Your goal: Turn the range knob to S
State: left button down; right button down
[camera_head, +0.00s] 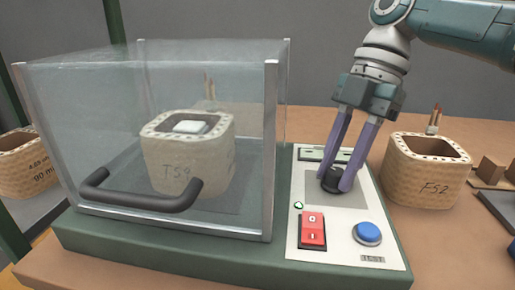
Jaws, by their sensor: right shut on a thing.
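The range knob (331,182) is a dark round knob on the pale control panel (318,231), right of the clear chamber. My right gripper (337,181) comes down from the upper right. Its two purple fingers are shut on the knob, one on each side. The fingers hide part of the knob, and I cannot read its pointer or the range letters around it. My left gripper is not in the view.
A red rocker switch (312,230) and a blue button (367,233) sit in front of the knob.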

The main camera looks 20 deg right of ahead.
dwell(0.3)
jog(key=c, duration=0.6)
grip_release()
jog(key=v, duration=1)
jog(key=shift+p, duration=0.4)
